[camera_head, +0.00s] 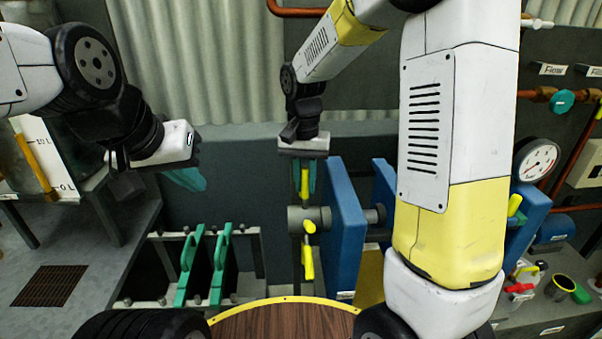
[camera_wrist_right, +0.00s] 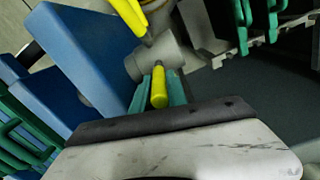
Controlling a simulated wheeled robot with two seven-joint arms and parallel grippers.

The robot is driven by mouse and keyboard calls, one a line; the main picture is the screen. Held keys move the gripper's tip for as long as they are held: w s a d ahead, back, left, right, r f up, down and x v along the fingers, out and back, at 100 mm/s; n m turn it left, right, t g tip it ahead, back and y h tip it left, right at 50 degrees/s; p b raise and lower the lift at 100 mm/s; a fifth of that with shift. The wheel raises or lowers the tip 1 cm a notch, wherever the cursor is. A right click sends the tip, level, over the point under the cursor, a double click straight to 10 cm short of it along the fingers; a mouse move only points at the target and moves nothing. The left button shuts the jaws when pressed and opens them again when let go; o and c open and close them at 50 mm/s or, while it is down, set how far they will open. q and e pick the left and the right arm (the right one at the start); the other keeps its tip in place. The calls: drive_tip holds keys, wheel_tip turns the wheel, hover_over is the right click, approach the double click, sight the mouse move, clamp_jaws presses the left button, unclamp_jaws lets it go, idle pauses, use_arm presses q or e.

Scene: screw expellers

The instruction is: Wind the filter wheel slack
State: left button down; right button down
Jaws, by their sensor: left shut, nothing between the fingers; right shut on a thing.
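The filter wheel is a grey hub (camera_head: 297,218) with yellow handles, on a shaft in front of a blue plate (camera_head: 345,225). One yellow handle (camera_head: 307,265) points down, and a short one points toward me. My right gripper (camera_head: 304,186) is above the hub, its teal fingers shut on the upper yellow handle. In the right wrist view this handle (camera_wrist_right: 159,90) sits between the fingers, beside the grey hub (camera_wrist_right: 155,57). Another yellow handle (camera_wrist_right: 129,14) sticks out beyond. My left gripper (camera_head: 187,179) is shut and empty, raised at the left, apart from the wheel.
Green-handled plates (camera_head: 222,265) stand in a grey rack at lower left. A second blue plate (camera_head: 383,190) is behind the first. A gauge (camera_head: 537,160), copper pipes and a teal valve (camera_head: 563,102) are at right. A wooden round top (camera_head: 280,322) is in front of me.

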drive_tip(key=shift+w+f+g, duration=0.2)
drive_tip(key=shift+w+g, duration=0.5)
drive_tip(key=shift+w+f+g, duration=0.15)
drive_tip(key=shift+w+g, duration=0.55)
drive_tip(key=shift+w+f+g, duration=0.5)
drive_tip(key=shift+w+g, duration=0.35)
drive_tip(key=shift+g, duration=0.15)
drive_tip(key=shift+w+f+g, duration=0.5)
drive_tip(key=shift+w+g, duration=0.35)
drive_tip(key=shift+g, duration=0.15)
